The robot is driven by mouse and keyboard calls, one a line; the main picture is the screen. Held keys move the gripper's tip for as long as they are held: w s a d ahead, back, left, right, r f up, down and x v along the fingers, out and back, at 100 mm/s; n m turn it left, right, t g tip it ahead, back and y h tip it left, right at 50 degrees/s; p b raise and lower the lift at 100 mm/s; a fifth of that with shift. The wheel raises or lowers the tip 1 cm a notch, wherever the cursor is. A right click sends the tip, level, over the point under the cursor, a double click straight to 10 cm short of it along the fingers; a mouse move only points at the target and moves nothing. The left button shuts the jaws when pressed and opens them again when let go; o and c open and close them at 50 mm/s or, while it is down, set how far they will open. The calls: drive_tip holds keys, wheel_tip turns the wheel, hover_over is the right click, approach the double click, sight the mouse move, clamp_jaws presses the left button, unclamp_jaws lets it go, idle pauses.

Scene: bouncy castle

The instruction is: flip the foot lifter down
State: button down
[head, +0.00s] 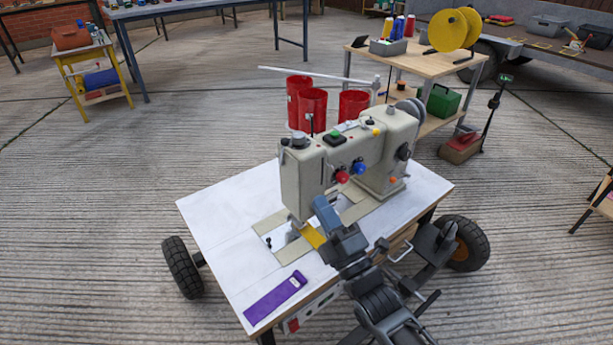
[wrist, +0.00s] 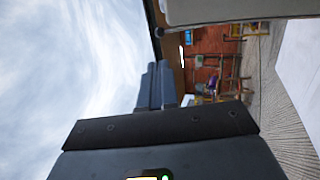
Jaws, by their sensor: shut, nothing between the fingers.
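A cream sewing machine (head: 372,150) stands on a white-topped wheeled table (head: 222,222). Its needle head is at the left end, above a metal plate. Red and blue knobs sit on its front. My gripper (head: 322,207) is in front of the lower part of the head, with its blue-grey fingers shut and empty. The shut fingers also show in the wrist view (wrist: 157,86), with a pale machine part (wrist: 225,10) above right. I cannot make out the foot lifter; my gripper and the head may hide it. I cannot tell whether the fingers touch the machine.
A yellow strip (head: 312,236) shows beside my gripper, low by the plate. A purple piece (head: 275,298) lies on the table's front left. Red thread cones (head: 312,108) stand behind the machine. The table's left part is clear. A wooden shelf table (head: 430,62) stands behind.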

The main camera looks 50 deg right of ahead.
sight(287, 145)
drive_tip(key=x, duration=1.3)
drive_tip(key=shift+w, duration=0.2)
drive_tip(key=shift+r, duration=0.15)
drive_tip(key=shift+r, duration=0.1)
